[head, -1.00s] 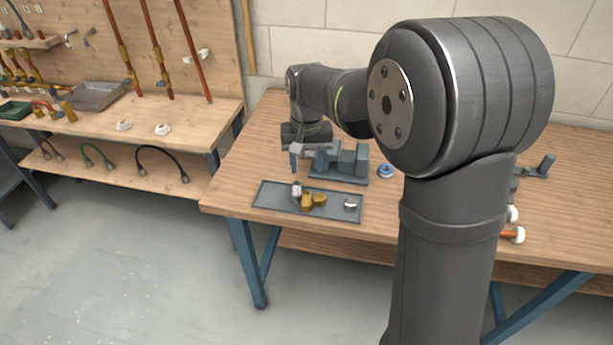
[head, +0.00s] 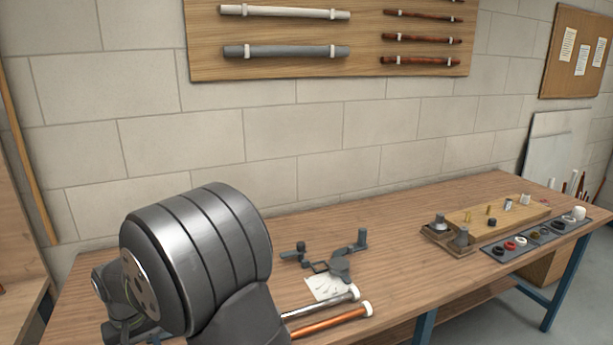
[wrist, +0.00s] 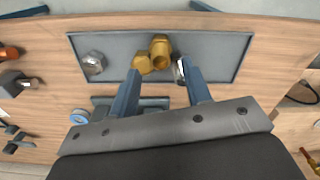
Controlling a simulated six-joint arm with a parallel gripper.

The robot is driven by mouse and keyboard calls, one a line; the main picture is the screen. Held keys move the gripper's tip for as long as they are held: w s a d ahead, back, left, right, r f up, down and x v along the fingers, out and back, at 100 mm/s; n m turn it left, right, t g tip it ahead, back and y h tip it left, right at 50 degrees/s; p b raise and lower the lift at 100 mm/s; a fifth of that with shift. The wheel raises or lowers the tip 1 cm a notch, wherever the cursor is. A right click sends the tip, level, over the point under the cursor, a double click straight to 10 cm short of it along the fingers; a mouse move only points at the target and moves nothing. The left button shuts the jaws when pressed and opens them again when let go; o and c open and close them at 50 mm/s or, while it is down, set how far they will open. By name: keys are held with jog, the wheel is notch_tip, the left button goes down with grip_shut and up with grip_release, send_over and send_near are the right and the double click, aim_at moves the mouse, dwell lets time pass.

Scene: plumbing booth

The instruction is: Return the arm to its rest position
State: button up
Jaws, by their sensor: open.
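My gripper (wrist: 160,72) shows in the wrist view with its two blue fingers apart and nothing held between them. Past the fingertips is a grey tray (wrist: 221,50) with brass fittings (wrist: 158,48), a silver nut (wrist: 95,63) and a silver fitting (wrist: 179,72) beside the right finger, which partly hides it. I cannot tell how high the fingers are above the tray. In the head view my gripper is out of the picture; only part of my arm shows at the lower left.
The head view shows a wooden bench (head: 415,255) with a dark tool (head: 340,266), two pipes (head: 325,321), a wooden board (head: 495,215) and a tray of rings (head: 540,240). A blue-and-white roll (wrist: 80,116) lies near the gripper. The bench middle has clear room.

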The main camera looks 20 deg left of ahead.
notch_tip(320, 180, down, 5)
jog(key=shift+f, duration=0.15)
notch_tip(320, 180, up, 3)
jog(key=shift+f, duration=0.1)
jog(key=shift+r, duration=0.6)
jog(key=shift+f, duration=0.1)
